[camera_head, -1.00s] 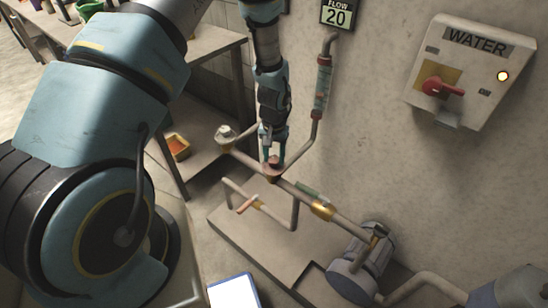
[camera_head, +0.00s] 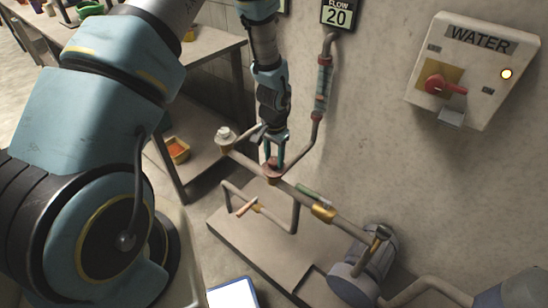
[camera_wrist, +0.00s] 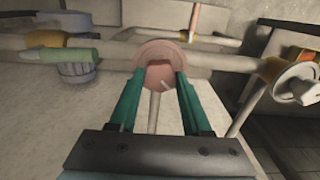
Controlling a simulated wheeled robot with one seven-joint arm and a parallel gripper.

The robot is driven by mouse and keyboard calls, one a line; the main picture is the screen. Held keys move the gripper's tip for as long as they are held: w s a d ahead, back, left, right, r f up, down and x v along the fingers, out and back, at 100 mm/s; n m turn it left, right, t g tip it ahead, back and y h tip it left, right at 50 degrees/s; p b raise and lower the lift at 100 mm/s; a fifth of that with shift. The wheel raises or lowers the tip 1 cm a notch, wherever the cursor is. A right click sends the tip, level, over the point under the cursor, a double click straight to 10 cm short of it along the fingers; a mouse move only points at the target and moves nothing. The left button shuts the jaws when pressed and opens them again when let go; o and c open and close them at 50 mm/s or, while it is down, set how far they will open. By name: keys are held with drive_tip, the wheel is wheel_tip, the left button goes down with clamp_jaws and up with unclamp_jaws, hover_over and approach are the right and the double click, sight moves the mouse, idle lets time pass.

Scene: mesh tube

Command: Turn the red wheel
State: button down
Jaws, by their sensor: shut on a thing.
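The red wheel (camera_head: 273,169) sits on the pipe junction below my gripper in the head view. It looks faded red and round in the wrist view (camera_wrist: 160,52). My gripper (camera_head: 274,160) points down at the wheel. In the wrist view its two teal fingers (camera_wrist: 162,80) reach the wheel's raised middle from both sides and are shut on it. The fingers hide part of the wheel's near side.
A white-capped valve (camera_head: 225,136) stands to the left. The WATER box (camera_head: 472,70) with a red switch is on the wall, beside a FLOW display (camera_head: 337,14) reading 20.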

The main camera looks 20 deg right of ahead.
sight(274, 160)
drive_tip(key=shift+c, duration=1.8)
unclamp_jaws()
wheel_tip(274, 160, up, 11)
drive_tip(key=b, duration=0.2)
drive_tip(key=w+a+r+n, duration=0.1)
drive_tip(key=a+r+n, duration=0.1)
drive_tip(key=a+r, duration=0.3)
drive_tip(key=w+a+r+n, duration=0.2)
drive_tip(key=a, duration=0.6)
drive_tip(key=s+a+r+n, duration=0.3)
drive_tip(key=a, duration=0.5)
drive_tip(key=s+a+r+n+t, duration=0.1)
drive_tip(key=s+a+r+n, duration=0.2)
drive_tip(key=a, duration=0.5)
drive_tip(key=shift+s+a+r+n+t, duration=0.2)
drive_tip(key=shift+r+n+t, duration=0.1)
drive_tip(key=shift+r+n, duration=0.15)
